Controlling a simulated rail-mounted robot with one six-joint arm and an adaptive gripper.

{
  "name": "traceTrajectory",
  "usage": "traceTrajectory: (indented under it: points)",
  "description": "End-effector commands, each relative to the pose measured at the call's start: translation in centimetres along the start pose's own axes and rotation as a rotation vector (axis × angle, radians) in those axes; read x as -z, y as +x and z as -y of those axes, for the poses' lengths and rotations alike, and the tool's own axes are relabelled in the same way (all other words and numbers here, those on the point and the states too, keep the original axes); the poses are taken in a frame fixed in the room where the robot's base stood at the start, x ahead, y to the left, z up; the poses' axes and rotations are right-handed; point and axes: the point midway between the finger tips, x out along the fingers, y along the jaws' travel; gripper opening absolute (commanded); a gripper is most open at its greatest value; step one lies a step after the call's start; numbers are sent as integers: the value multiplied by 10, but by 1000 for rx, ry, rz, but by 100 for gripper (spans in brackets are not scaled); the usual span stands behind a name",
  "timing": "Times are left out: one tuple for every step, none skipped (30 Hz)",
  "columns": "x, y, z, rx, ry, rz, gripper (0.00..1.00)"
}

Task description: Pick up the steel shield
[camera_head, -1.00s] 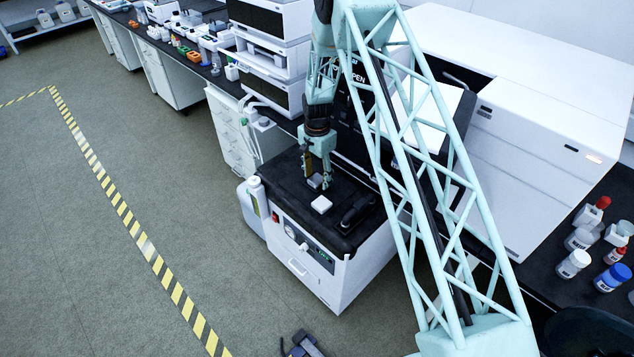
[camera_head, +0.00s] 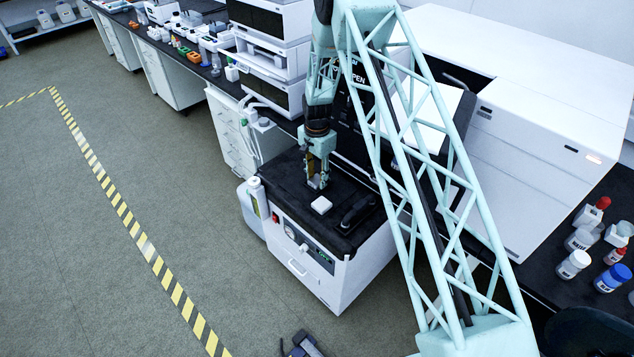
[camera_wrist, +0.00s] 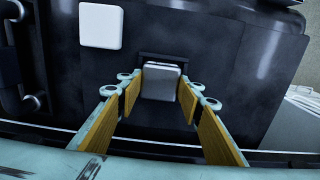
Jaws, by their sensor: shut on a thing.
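The steel shield, a small grey metallic block (camera_wrist: 161,85), sits between my fingertips in the wrist view, in front of a dark recess in the black top. My gripper (camera_head: 317,181) points down onto the black top of a white cabinet (camera_head: 291,171). The gripper also shows in the wrist view (camera_wrist: 160,92), with its yellow-padded fingers on either side of the block. It is shut on the block. In the head view the fingers mostly hide the block, and I cannot tell whether it is clear of the surface.
A white square block (camera_head: 321,205) lies on the black top close by; it shows at upper left in the wrist view (camera_wrist: 100,26). A black handle-like part (camera_head: 357,211) is to its right. A bottle (camera_head: 258,197) stands at the cabinet's left side. White instruments stand behind.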

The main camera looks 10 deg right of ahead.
Motion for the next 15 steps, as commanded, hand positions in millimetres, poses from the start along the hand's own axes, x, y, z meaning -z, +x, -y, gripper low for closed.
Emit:
traceTrajectory:
  points:
    - [0,0,0,0,0,0,20]
    - [0,0,0,0,0,0,20]
    - [0,0,0,0,0,0,20]
    - [0,0,0,0,0,0,20]
    - [0,-1,0,0,0,0,20]
    - [0,-1,0,0,0,0,20]
    - [0,-2,0,0,0,0,20]
    - [0,-2,0,0,0,0,20]
    - [0,-3,0,0,0,0,20]
    - [0,-4,0,1,0,0,20]
    - [0,-6,0,0,0,0,20]
    - [0,-8,0,1,0,0,20]
    - [0,-10,0,1,0,0,20]
    - [0,-11,0,1,0,0,20]
    - [0,-14,0,1,0,0,20]
